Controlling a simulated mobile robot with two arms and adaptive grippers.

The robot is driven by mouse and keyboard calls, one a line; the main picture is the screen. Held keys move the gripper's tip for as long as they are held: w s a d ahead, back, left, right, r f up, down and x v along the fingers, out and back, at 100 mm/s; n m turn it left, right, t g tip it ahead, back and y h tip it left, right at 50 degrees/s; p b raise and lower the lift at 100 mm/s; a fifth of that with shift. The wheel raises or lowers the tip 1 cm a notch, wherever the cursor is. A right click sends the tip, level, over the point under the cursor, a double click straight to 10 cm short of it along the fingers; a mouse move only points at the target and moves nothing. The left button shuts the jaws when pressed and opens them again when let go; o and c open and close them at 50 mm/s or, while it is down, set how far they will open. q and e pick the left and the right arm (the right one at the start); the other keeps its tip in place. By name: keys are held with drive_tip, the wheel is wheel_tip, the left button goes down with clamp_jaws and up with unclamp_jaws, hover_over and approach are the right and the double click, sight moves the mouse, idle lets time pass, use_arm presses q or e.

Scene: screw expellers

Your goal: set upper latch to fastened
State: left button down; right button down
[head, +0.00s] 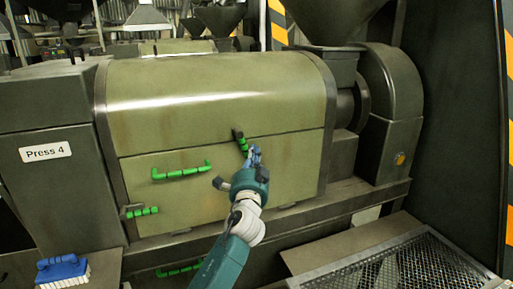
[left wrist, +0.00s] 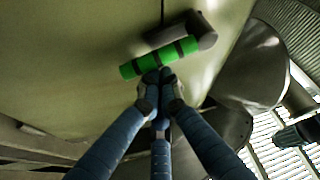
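The upper latch (head: 240,141) has a green grip with dark bands and sits at the seam between the upper cover (head: 215,90) and the lower door (head: 270,175) of Press 4. In the left wrist view its green grip (left wrist: 160,58) lies slanted, with a dark grey cylindrical part behind it. My left gripper (head: 254,154) is just below the latch. In the left wrist view its blue fingers (left wrist: 160,82) are drawn together, tips at the grip's lower edge; I cannot tell whether they touch it.
A green door handle (head: 181,172) and a lower green latch (head: 142,211) are at the left of the door. A blue brush (head: 62,269) lies at lower left. A metal mesh guard (head: 410,265) is at lower right. A hopper (head: 330,20) stands above.

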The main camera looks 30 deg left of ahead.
use_arm(q)
drive_tip(key=shift+s+a+f, duration=0.3)
drive_tip(key=shift+s+a, duration=0.25)
drive_tip(key=shift+s, duration=0.05)
use_arm(e)
drive_tip(key=shift+w+r, duration=0.25)
drive_tip(key=shift+w, duration=0.3)
use_arm(q)
drive_tip(key=shift+s+a, duration=0.1)
drive_tip(key=shift+s, duration=0.05)
use_arm(e)
drive_tip(key=shift+s, duration=0.3)
